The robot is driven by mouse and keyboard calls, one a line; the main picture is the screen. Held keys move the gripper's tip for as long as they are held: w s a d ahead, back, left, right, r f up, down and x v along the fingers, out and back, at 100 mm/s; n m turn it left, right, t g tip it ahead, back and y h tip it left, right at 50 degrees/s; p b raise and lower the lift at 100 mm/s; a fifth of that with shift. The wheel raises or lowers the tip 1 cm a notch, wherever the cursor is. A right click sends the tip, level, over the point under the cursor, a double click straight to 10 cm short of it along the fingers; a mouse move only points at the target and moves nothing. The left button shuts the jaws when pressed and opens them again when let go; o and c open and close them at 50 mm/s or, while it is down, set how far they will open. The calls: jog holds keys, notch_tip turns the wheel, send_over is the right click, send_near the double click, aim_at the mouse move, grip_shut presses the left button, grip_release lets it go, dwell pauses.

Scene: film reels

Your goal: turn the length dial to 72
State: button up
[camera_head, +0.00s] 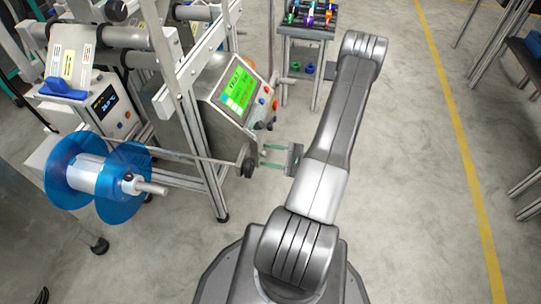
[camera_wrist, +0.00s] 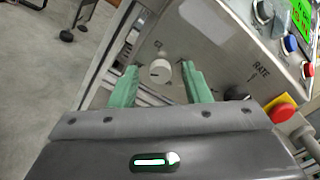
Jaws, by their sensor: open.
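My gripper (camera_head: 272,156) is open in front of the machine's control panel in the head view. In the wrist view my gripper (camera_wrist: 160,78) has its two green fingers apart, one on each side of a pale round dial (camera_wrist: 160,70) with a dark pointer mark. The dial appears between the fingertips with gaps on both sides; contact is not visible. The label above it is too small to read, so I cannot tell whether it is the length dial. A dark knob (camera_wrist: 237,93) sits to the right, near the word RATE. The green screen (camera_head: 238,88) is lit; its figures are unclear.
A red emergency button (camera_wrist: 282,108) on a yellow base and a blue button (camera_wrist: 291,43) are to the right of the gripper. A blue film reel (camera_head: 75,168) hangs on a shaft at left. Open floor (camera_head: 410,200) lies right of my arm.

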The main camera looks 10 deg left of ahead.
grip_shut()
jog(key=shift+m, duration=0.4)
jog(key=shift+m+p, duration=2.45)
jog(key=shift+m, duration=12.95)
